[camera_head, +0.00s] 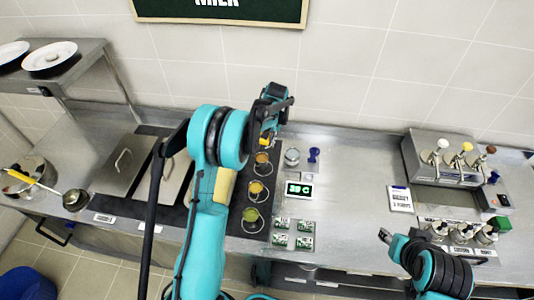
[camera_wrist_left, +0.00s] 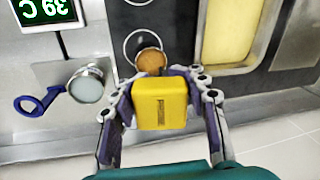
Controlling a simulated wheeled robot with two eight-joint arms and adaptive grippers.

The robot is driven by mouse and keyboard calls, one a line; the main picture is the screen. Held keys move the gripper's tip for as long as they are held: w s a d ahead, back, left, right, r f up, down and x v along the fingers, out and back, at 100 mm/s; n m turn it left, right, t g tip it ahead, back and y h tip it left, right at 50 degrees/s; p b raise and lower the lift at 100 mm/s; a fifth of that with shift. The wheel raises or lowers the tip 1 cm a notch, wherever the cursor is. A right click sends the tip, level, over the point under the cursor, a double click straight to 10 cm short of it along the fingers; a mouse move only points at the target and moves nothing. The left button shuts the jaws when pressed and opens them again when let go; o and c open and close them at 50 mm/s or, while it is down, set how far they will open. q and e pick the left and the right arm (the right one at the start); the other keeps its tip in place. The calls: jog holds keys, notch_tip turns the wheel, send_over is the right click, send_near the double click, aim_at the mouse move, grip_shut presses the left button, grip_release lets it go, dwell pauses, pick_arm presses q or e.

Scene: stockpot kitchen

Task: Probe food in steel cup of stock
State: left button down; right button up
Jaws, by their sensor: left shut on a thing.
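My left gripper (camera_head: 268,128) is shut on a yellow block-shaped probe handle, seen from above in the left wrist view (camera_wrist_left: 162,103). The probe's lower end is hidden. In the wrist view the handle overlaps the near edge of an orange-brown cup (camera_wrist_left: 150,61) in a ring; I cannot tell whether the probe is in it. A steel cup with a pale top (camera_head: 292,157) stands to the right of the ringed cups and also shows in the wrist view (camera_wrist_left: 88,84). A display (camera_head: 299,190) reads about 39 C. My right gripper (camera_head: 385,236) is at the lower right, its opening unclear.
More ringed cups, amber (camera_head: 256,187) and green (camera_head: 251,214), stand along the dark strip. A blue ring-handled item (camera_head: 314,155) is beside the steel cup. A pump dispenser (camera_head: 441,160) stands at right. A ladle (camera_head: 75,199) lies at left. The middle counter is mostly clear.

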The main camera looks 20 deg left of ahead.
pick_arm(q)
jog(key=shift+w+d, duration=0.15)
jog(key=shift+w, duration=0.3)
jog(key=shift+w+d+f, duration=0.1)
jog(key=shift+d+f, duration=0.05)
jog(key=shift+f+b, duration=2.55)
jog(key=shift+f, duration=1.2)
jog(key=shift+r, duration=0.1)
dwell(1.7)
jog(key=shift+r+p, duration=2.4)
jog(key=shift+r, duration=2)
jog(key=shift+f, duration=0.1)
